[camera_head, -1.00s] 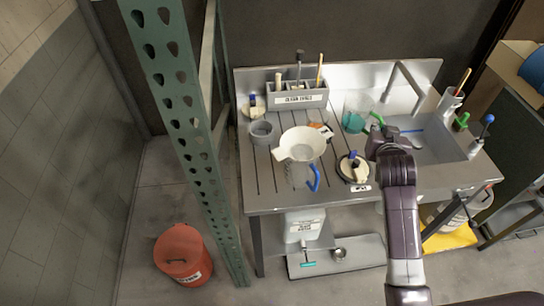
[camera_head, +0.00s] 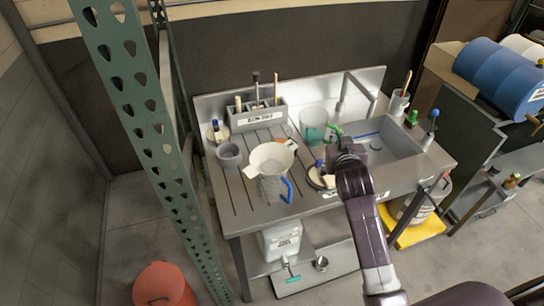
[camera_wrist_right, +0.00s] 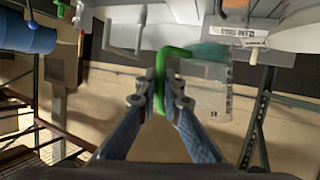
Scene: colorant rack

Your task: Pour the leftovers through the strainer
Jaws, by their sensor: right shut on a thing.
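A clear jug (camera_head: 313,122) with teal liquid and a green handle (camera_head: 334,131) is at the back of the worktop, left of the sink, and looks lifted above it. My right gripper (camera_head: 337,146) is shut on the green handle, which shows between its fingers in the right wrist view (camera_wrist_right: 160,84). The jug (camera_wrist_right: 213,95) looks roughly upright; that view is upside down. A white funnel-shaped strainer (camera_head: 268,157) sits on a second clear jug (camera_head: 270,190) with a blue handle, left of my gripper. The strainer's inside is mostly clear to see. My left gripper is not in view.
A grey cup (camera_head: 229,155) stands left of the strainer. A round dark item with a blue knob (camera_head: 319,178) lies right of it, near my right arm. A labelled tool caddy (camera_head: 257,118) and a faucet (camera_head: 347,97) are behind. A green rack post (camera_head: 150,140) stands at left.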

